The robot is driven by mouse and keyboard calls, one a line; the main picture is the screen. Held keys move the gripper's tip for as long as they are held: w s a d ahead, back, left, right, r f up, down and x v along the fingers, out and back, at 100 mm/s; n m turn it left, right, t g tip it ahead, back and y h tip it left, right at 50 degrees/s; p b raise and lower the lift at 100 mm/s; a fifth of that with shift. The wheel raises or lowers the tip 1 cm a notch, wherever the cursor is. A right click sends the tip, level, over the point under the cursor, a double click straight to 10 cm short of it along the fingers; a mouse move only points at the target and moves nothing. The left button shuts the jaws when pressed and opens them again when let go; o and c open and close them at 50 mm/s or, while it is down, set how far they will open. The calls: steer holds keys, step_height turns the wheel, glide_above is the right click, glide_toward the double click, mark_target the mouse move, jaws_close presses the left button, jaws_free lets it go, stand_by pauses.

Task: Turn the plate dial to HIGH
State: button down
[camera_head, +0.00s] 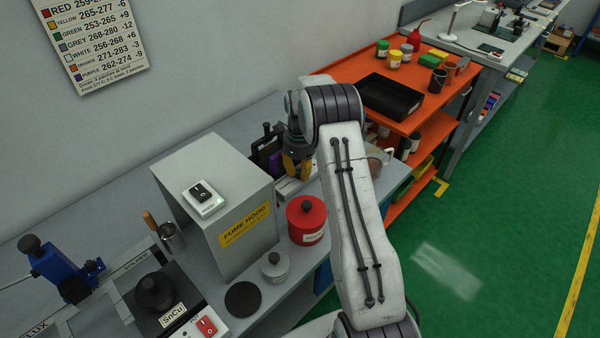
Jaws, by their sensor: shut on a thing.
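My gripper (296,168) hangs down behind the red canister, to the right of the grey fume hood. Its orange-brown fingers are closed together, and what they hold is too small and covered to make out. Just below the fingertips is a pale, low device (288,187), partly hidden by the fingers and the red canister. I cannot make out a plate dial or a HIGH mark on it, and I cannot tell whether the fingers touch it. My white arm covers much of the area to the right.
The fume hood (249,239) stands close on the left with a switch (203,197) on top. The red canister (306,221) is in front, with a grey jar (274,267) nearby. A tape roll (377,160) is partly behind my arm. An orange bench (440,107) holds a black tray (390,96).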

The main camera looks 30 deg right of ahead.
mark_target(300, 171)
stand_by(0.3)
steer(key=c, duration=1.3)
jaws_free()
steer(key=shift+r+n+p, duration=0.1)
steer(key=shift+n+p, duration=0.45)
steer(key=shift+n, duration=0.05)
step_height(300, 171, up, 7)
steer(key=shift+r+b, duration=0.1)
steer(key=shift+b, duration=0.65)
steer(key=shift+s+a+r+n+t+p, duration=0.4)
steer(key=shift+s+a+r+n, duration=1.2)
steer(key=shift+s+r+n, duration=1.25)
steer(key=shift+s+a+r+n+t+p, duration=0.15)
steer(key=shift+s+a+r+n+t, duration=0.3)
steer(key=shift+s+a+r+n, duration=1.75)
steer(key=shift+s+a+r+n+t+p, duration=0.4)
steer(key=shift+s+a+r+n, duration=0.6)
steer(key=shift+s+r+n, duration=2.45)
